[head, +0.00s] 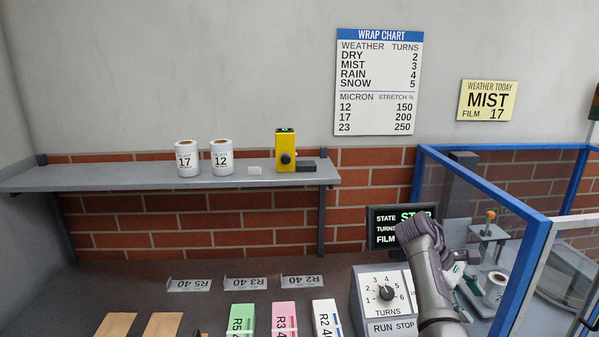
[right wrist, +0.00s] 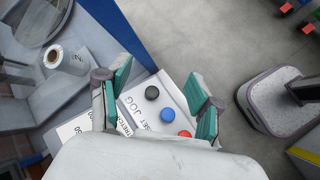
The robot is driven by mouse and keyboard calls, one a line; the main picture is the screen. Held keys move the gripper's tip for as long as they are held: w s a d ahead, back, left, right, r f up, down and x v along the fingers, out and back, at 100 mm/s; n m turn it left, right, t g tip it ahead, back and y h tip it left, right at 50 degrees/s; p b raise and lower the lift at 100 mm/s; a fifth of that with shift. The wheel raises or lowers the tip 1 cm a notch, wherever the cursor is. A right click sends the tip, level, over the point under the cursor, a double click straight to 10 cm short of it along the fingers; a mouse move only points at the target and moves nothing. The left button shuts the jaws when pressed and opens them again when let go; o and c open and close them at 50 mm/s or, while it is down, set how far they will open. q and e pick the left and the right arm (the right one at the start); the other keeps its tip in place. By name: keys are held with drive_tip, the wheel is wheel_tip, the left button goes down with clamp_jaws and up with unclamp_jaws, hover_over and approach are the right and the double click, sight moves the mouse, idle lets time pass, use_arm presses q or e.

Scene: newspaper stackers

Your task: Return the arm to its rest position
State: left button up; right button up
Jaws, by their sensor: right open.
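My right arm rises from the lower edge of the head view, in front of the wrapping machine. Its gripper (head: 460,277) shows only in part there, with a bit of teal finger. In the right wrist view the right gripper (right wrist: 160,100) has its two teal fingers spread apart with nothing between them. Behind the fingers is a white button panel (right wrist: 133,97) with a black button (right wrist: 152,93), a blue button (right wrist: 167,115) and a partly hidden red button (right wrist: 185,134). I cannot tell the distance to it. My left gripper is not in view.
The blue-framed machine guard (head: 520,205) stands at the right, close to my right arm. A turns dial box (head: 375,310) and a status screen (head: 385,230) are beside the arm. A wall shelf (head: 110,178) holds two film rolls and a yellow device (head: 286,152).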

drive_tip(key=s+a+f+m+t+y, duration=0.1)
drive_tip(key=s+f+m+t, duration=0.1)
drive_tip(key=s+f, duration=0.6)
drive_tip(key=s+a+f+m+t+y, duration=0.1)
drive_tip(key=s+f, duration=0.4)
drive_tip(key=f, duration=0.5)
drive_tip(key=s+a+r+m+t+y, duration=0.1)
drive_tip(key=s+a+t+y, duration=0.15)
drive_tip(key=s+a, duration=0.7)
drive_tip(key=s+a+m+t+y, duration=0.15)
drive_tip(key=s+a+y, duration=0.35)
drive_tip(key=s, duration=0.8)
wheel_tip(320, 180, down, 27)
drive_tip(key=s+g+h, duration=0.2)
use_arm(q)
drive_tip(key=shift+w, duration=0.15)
use_arm(e)
drive_tip(key=s+d+f+g, duration=0.1)
drive_tip(key=s+d+f, duration=0.1)
drive_tip(key=s+f, duration=1.3)
drive_tip(key=shift+s, duration=0.6)
